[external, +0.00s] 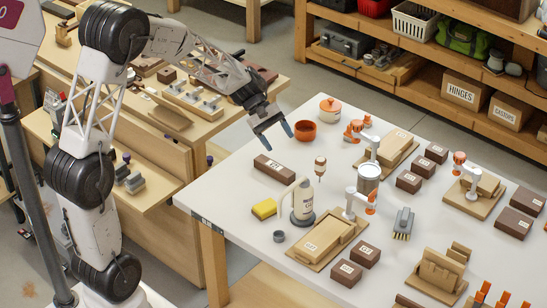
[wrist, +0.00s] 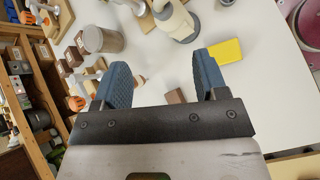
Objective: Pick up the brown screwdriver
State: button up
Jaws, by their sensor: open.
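A small thing with a rounded tan-brown top and a thin shaft (external: 320,166) stands upright near the middle of the white table, and looks like the brown screwdriver. My gripper (external: 280,142) is open and empty above the table's back left part, left of and farther back than this thing. Its two blue fingers also show in the wrist view (wrist: 162,64), spread apart with nothing between the tips.
Several brown boxes crowd the right.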

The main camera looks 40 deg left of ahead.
aim_at(325, 164)
jog(key=w+a+f+n+t+h, duration=0.1)
jog(key=w+f+n+h, duration=0.3)
jog(key=w+f, duration=1)
jog(key=w+n+t, duration=0.1)
jog(key=n, duration=0.2)
jog(key=shift+w+d+f, duration=0.1)
jog(key=shift+f, duration=0.05)
jog(key=shift+x, duration=1.15)
jog(key=shift+d, duration=0.15)
jog(key=shift+x, duration=2.5)
jog(key=shift+w, duration=0.15)
jog(key=shift+c, duration=0.4)
jog(key=c, duration=1)
